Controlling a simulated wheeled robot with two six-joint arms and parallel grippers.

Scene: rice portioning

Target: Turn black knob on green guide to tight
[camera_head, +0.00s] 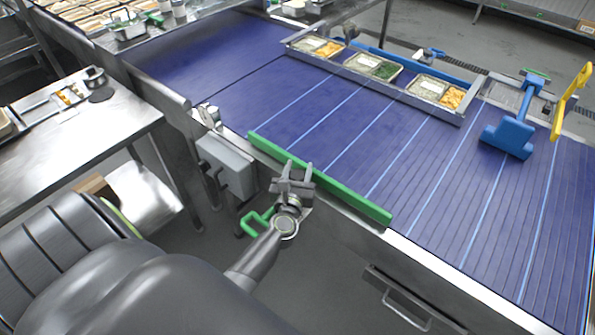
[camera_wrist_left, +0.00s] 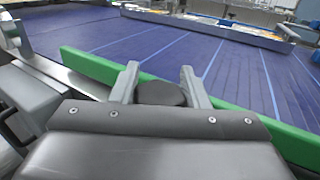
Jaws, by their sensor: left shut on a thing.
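The green guide (camera_head: 347,198) is a long bar along the near edge of the blue conveyor; it also crosses the left wrist view (camera_wrist_left: 88,66). My left gripper (camera_head: 294,168) is at the guide's near side, around its middle. In the left wrist view its two fingers (camera_wrist_left: 160,82) stand on either side of the round black knob (camera_wrist_left: 160,94) and are shut on it. In the head view the knob is mostly hidden by the gripper. My right gripper is in neither view.
The blue conveyor (camera_head: 400,150) carries a metal rail with trays of food (camera_head: 372,67). A blue bracket (camera_head: 508,137) and a yellow handle (camera_head: 571,100) stand at the right. A grey box (camera_head: 228,165) hangs left of my gripper. A steel table (camera_head: 75,135) is at the left.

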